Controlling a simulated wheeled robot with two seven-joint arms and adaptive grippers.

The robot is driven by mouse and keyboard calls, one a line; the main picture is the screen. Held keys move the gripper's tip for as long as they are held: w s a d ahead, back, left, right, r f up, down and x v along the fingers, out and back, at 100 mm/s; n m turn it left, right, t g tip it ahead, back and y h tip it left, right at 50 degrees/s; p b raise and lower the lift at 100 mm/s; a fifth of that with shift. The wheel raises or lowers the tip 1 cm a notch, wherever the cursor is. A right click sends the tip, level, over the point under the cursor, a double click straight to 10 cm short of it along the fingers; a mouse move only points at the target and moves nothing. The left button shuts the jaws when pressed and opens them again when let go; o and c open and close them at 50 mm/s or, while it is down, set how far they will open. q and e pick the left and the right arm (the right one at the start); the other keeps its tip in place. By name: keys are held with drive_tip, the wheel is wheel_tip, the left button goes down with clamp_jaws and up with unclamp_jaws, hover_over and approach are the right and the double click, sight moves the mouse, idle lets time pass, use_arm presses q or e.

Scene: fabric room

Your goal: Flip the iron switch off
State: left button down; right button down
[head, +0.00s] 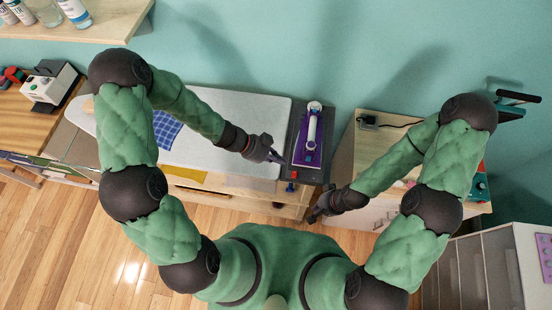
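A purple iron with a white handle (312,128) stands on a dark grey rest (322,169) at the right end of the ironing board. A small red part (294,174), which may be the switch, is at the front left of the rest. A small blue part sits just below it. I cannot read whether the switch is on or off. My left gripper (276,156) is just left of the rest, close to the iron and above the red part. My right gripper (315,214) is lower, near the front right of the rest. Both look empty; their finger gaps are too small to judge.
The white ironing board (238,105) extends left with a blue checked cloth (166,131) on it. A wooden side table (376,148) with a socket and cable (369,121) stands right. A shelf with bottles (74,12) is at top left. White dividers stand at lower right.

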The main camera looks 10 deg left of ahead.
use_arm(q)
drive_tip(key=b, duration=0.2)
hover_over(297, 172)
drive_tip(key=s+a, duration=0.1)
drive_tip(key=a, duration=0.1)
wheel_tip(297, 172, down, 5)
drive_tip(key=shift+r, duration=0.1)
drive_tip(key=shift+w+a+f, duration=0.1)
drive_tip(key=shift+f, duration=0.5)
drive_tip(key=shift+w+a+f, duration=0.1)
drive_tip(key=shift+f, duration=0.5)
drive_tip(key=shift+w+f, duration=0.1)
drive_tip(key=shift+f, duration=0.5)
drive_tip(key=shift+f, duration=0.1)
drive_tip(key=shift+f, duration=0.25)
drive_tip(key=shift+w, duration=0.2)
drive_tip(key=shift+s, duration=0.2)
